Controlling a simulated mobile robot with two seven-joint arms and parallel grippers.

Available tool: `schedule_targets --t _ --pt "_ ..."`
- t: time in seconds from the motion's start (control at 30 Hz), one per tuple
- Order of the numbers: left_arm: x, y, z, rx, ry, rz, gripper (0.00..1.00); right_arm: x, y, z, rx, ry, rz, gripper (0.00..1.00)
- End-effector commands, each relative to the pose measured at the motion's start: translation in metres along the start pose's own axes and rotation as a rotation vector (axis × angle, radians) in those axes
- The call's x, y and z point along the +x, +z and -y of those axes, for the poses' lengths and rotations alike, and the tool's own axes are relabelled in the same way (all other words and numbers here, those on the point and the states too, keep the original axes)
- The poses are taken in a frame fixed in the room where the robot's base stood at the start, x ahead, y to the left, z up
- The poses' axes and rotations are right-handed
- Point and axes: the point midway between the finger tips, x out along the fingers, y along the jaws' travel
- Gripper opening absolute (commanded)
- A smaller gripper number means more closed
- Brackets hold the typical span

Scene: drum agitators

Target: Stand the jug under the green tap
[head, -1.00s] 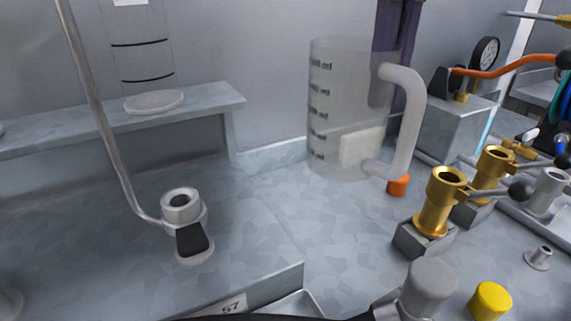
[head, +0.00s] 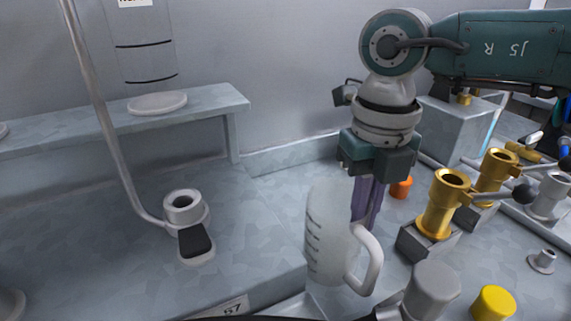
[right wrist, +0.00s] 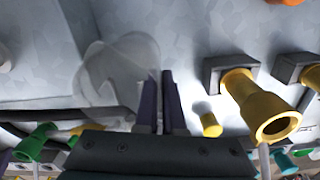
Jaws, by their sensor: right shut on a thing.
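The jug (head: 328,232) is clear, with dark volume marks and a pale handle (head: 370,262) on its right. My right gripper (head: 366,205) points down at the jug's back right, and its purple fingers are shut on the jug. The jug hangs upright or nearly so by the bench step's front corner; I cannot tell if it touches anything. The right wrist view shows the jug (right wrist: 115,68) left of the right gripper's fingers (right wrist: 160,95). A green fitting (right wrist: 35,140) shows at lower left there; I cannot tell whether it is the green tap. My left gripper is out of view.
Brass fittings (head: 441,205) on grey blocks stand right of the jug, with a grey knob (head: 432,290) and a yellow cap (head: 492,304) in front. An orange cap (head: 401,187) lies behind. A thin pipe with a cup-like fitting (head: 184,207) stands on the left step.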

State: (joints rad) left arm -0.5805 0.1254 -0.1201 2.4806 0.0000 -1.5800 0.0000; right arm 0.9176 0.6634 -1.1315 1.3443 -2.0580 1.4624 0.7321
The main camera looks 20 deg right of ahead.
Motion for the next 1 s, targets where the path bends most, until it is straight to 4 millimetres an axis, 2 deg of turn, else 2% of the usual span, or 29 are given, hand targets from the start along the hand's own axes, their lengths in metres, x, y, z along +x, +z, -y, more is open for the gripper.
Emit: schedule_targets --t 0.27,0.3,0.57,0.83,0.93,1.0 --pt "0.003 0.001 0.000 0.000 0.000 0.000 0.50 0.003 0.000 0.000 0.000 0.000 0.000 0.00" --pt "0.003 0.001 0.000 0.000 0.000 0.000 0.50 0.003 0.000 0.000 0.000 0.000 0.000 0.08" --pt "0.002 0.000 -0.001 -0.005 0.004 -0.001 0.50 0.002 0.000 0.000 0.000 0.000 0.000 0.36" --pt "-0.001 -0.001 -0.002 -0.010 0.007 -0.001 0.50 -0.001 0.000 0.000 0.000 0.000 0.000 0.36" --pt "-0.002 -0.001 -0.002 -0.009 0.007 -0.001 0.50 -0.010 0.001 0.000 -0.001 0.001 0.002 0.36" --pt "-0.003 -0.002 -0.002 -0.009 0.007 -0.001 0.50 -0.022 0.001 0.000 -0.002 0.001 0.004 0.36"
